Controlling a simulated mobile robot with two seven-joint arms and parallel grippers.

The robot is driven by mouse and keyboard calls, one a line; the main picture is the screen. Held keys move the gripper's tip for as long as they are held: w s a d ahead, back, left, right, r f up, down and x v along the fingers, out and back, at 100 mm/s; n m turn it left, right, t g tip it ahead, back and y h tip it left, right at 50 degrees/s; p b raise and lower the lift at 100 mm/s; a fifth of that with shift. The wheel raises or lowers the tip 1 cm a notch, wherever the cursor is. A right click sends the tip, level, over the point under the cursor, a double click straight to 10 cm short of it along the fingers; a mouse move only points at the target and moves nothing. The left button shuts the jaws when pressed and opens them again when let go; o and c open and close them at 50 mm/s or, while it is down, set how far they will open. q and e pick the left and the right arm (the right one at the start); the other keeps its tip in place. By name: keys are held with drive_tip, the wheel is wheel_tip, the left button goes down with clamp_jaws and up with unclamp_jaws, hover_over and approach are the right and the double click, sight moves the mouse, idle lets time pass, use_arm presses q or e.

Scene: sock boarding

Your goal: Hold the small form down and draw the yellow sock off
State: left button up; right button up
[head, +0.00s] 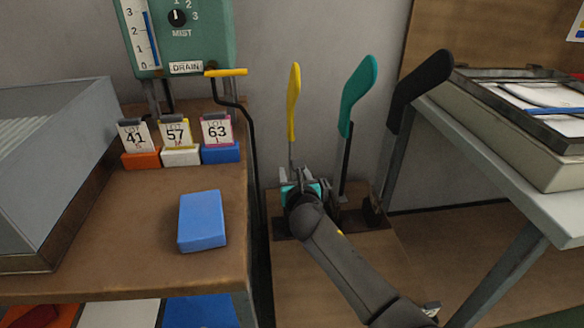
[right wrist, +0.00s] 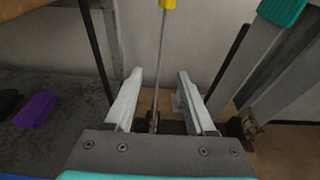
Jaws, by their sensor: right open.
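The yellow sock (head: 294,88) is on the small form, the leftmost of three upright forms in the head view. The form's thin bare stem (head: 291,152) runs down below the sock. In the right wrist view the sock's lower end (right wrist: 167,4) shows at the top edge, with the metal stem (right wrist: 160,60) below it. My right gripper (head: 292,174) is low by the stem, below the sock. Its jaws (right wrist: 160,73) are open, one on each side of the stem in the picture; I cannot tell how deep the stem sits between them. My left gripper is out of view.
A teal sock (head: 357,92) and a black sock (head: 421,86) stand on forms to the right. A brown bench (head: 120,215) with lot cards and a blue block (head: 202,220) is at left. A grey-topped table (head: 480,140) with a tray is at right.

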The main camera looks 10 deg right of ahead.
drive_tip(key=x, duration=0.6)
drive_tip(key=shift+w+f, duration=0.15)
drive_tip(key=shift+w, duration=0.25)
clamp_jaws()
idle(0.4)
idle(2.0)
